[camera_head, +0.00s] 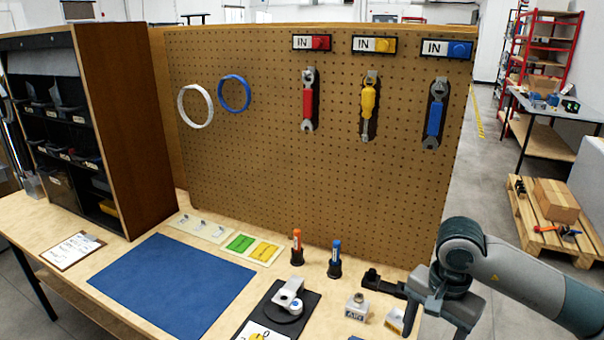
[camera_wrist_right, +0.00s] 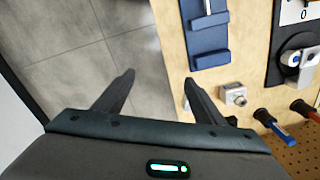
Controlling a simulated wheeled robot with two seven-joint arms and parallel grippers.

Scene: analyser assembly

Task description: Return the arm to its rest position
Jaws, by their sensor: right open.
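My right arm (camera_head: 535,278) comes in from the right in the head view, bent beside the table's right end. My right gripper (camera_head: 437,322) points down there, partly cut off by the picture's lower edge. In the right wrist view the gripper (camera_wrist_right: 157,88) has its two dark fingers spread wide, with nothing between them. The grey floor and the table edge show beyond the fingers. My left gripper is not in view.
The pegboard (camera_head: 270,150) with hanging tools rises behind. The blue mat (camera_head: 172,285) is bare.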

